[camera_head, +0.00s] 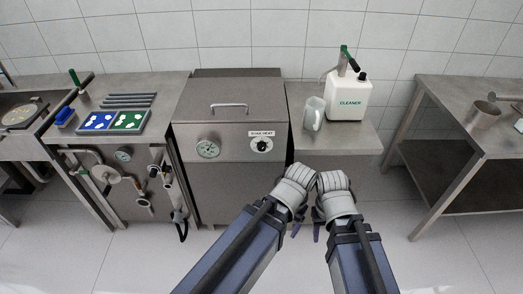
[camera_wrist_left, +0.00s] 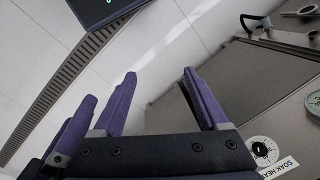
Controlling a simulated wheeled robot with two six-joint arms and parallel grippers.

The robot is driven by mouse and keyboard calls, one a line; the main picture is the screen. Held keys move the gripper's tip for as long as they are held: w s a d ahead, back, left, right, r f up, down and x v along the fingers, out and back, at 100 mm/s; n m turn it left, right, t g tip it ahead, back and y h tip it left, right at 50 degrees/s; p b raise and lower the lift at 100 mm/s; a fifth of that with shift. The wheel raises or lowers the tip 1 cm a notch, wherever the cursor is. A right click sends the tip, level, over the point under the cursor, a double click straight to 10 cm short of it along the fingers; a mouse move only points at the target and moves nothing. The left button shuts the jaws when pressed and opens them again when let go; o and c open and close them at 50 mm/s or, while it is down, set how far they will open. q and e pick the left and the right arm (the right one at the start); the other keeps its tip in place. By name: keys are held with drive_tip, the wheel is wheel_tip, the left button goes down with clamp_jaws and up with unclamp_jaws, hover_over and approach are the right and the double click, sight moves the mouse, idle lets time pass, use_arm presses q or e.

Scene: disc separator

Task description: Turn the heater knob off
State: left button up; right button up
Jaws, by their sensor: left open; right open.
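The heater knob (camera_head: 262,145) is a black knob on a white dial, below a label reading "SOAK HEAT" on the front of a steel tank (camera_head: 228,180). The knob also shows in the left wrist view (camera_wrist_left: 261,149), at the lower right, beside the fingers. My left gripper (camera_wrist_left: 160,76) has its two purple fingers spread, with nothing between them. In the head view it is mostly hidden by its wrist. My right gripper (camera_head: 316,232) is open near the left one, right of and below the knob. Both grippers are apart from the knob.
A round gauge (camera_head: 208,148) sits left of the knob. The tank lid has a handle (camera_head: 229,106). Valves and pipes (camera_head: 122,185) are at left. The floor in front is clear.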

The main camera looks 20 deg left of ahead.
use_arm(q)
drive_tip(key=w+a+f+m+t+y+b, duration=0.2)
drive_tip(key=w+a+f+m+t+b, duration=0.1)
drive_tip(key=w+a+f+b, duration=0.35)
drive_tip(key=m+t+y+b, duration=0.2)
drive_tip(key=m+t+b, duration=1.3)
drive_tip(key=m+b, duration=1.1)
approach(262, 149)
drive_tip(key=m+p, duration=0.3)
drive_tip(key=shift+w+a+r, duration=0.2)
drive_tip(key=shift+w+r, duration=0.05)
drive_tip(key=shift+w, duration=0.35)
drive_tip(key=x, duration=0.7)
drive_tip(key=shift+w+f, duration=0.25)
drive_tip(key=shift+w, duration=0.1)
drive_tip(key=shift+a, duration=0.1)
clamp_jaws()
